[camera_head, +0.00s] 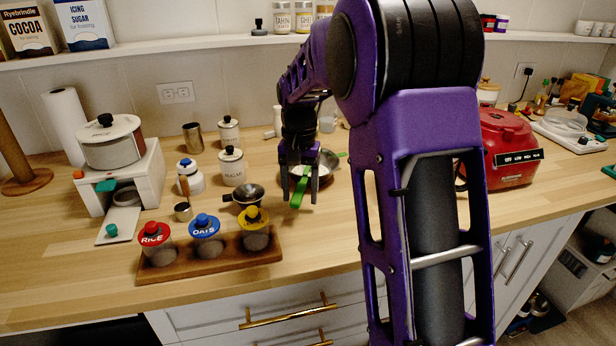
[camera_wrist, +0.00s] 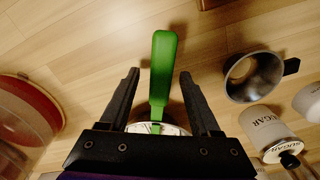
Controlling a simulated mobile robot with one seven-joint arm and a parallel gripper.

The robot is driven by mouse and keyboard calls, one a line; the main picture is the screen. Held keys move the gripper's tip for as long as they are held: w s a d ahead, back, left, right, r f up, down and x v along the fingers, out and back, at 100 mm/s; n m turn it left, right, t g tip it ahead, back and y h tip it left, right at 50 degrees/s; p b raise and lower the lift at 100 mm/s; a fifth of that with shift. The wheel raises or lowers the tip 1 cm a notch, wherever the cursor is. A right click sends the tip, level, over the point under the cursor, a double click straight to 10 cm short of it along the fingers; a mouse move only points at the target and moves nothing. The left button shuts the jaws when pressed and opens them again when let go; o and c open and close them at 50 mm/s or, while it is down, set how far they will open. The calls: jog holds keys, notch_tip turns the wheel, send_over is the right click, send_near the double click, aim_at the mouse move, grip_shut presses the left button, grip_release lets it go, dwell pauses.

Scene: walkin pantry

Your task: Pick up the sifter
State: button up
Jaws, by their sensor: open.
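A utensil with a flat green handle (camera_head: 299,190), seemingly the sifter, is at the middle of the counter. In the wrist view its green handle (camera_wrist: 163,62) runs between my fingers toward a pale, round metal part (camera_wrist: 158,128), mostly hidden by my gripper's body. My gripper (camera_head: 300,198) points down over the counter. Its two dark fingers are open, one on each side of the handle, with a gap on both sides. Whether the fingertips are at the handle's height I cannot tell.
A dark metal funnel-like bowl (camera_head: 249,195) lies left of my gripper, near a sugar canister (camera_head: 232,167). A wooden rack (camera_head: 160,272) with three lidded jars stands at the front left. A red appliance (camera_head: 507,150) stands at right. Bare counter lies in front of my gripper.

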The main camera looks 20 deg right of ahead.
grip_shut()
jog(key=shift+r, duration=0.15)
dwell(1.2)
